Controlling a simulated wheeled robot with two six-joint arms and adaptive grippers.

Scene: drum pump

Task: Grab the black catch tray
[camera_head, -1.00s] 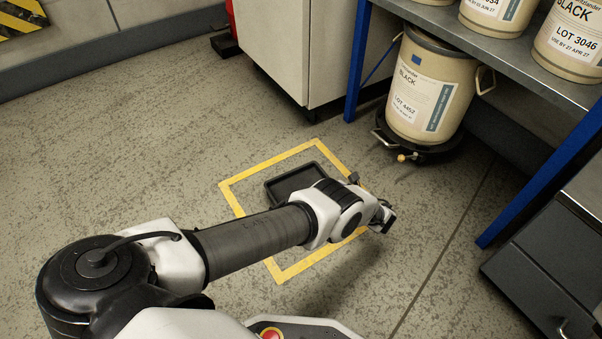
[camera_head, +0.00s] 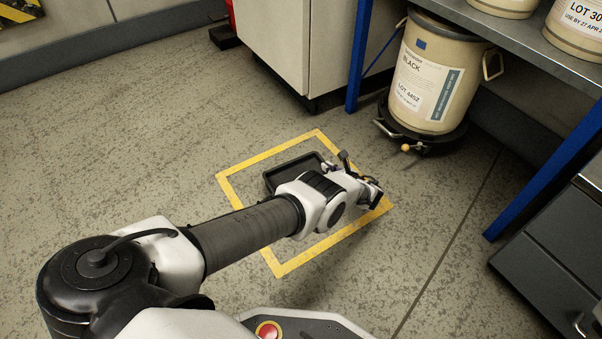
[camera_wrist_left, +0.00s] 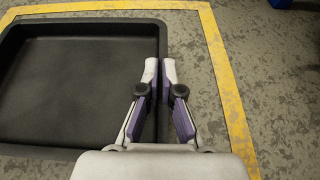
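The black catch tray (camera_head: 290,166) lies flat on the floor inside a yellow taped square, partly hidden behind my left arm in the head view. It fills the left of the left wrist view (camera_wrist_left: 75,95), a shallow dark rectangle with raised walls. My left gripper (camera_wrist_left: 161,70) is at the tray's right wall, one finger inside the tray and one outside. The fingertips are close together with the wall between them, and they look shut on it. In the head view my left gripper (camera_head: 372,196) is small and partly hidden by its wrist. My right gripper is not in view.
The yellow tape (camera_head: 250,159) frames the tray. A beige drum labelled BLACK (camera_head: 428,85) stands on a black dolly (camera_head: 420,138) under a blue-legged shelf (camera_head: 545,55). A pale cabinet (camera_head: 290,45) stands at the back. Dark drawers (camera_head: 555,255) are at right. Floor at left is clear.

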